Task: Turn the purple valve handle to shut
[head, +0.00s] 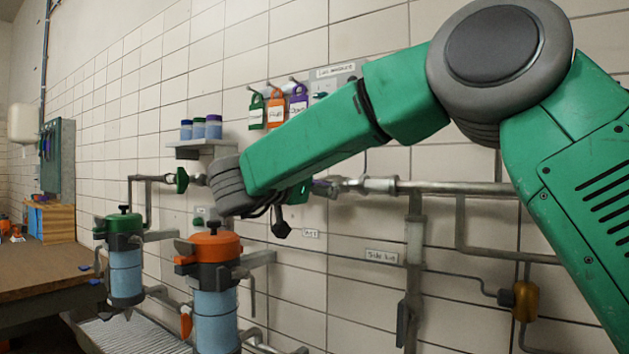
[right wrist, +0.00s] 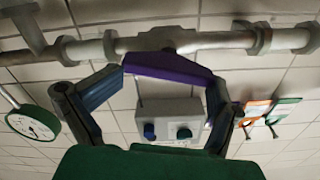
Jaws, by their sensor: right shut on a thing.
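The purple valve handle (right wrist: 168,66) shows in the right wrist view, in front of the grey pipe (right wrist: 90,48). My right gripper (right wrist: 165,80) has one finger at each end of the handle and is shut on it. In the head view my right arm crosses from the right. My left gripper is not in view.
A green valve handle (head: 182,180) sits on the pipe to the left. An orange-topped canister (head: 215,246) and a green-topped one (head: 120,226) stand below. The wrist view shows a gauge (right wrist: 33,122) and a box with knobs (right wrist: 168,116) behind the handle.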

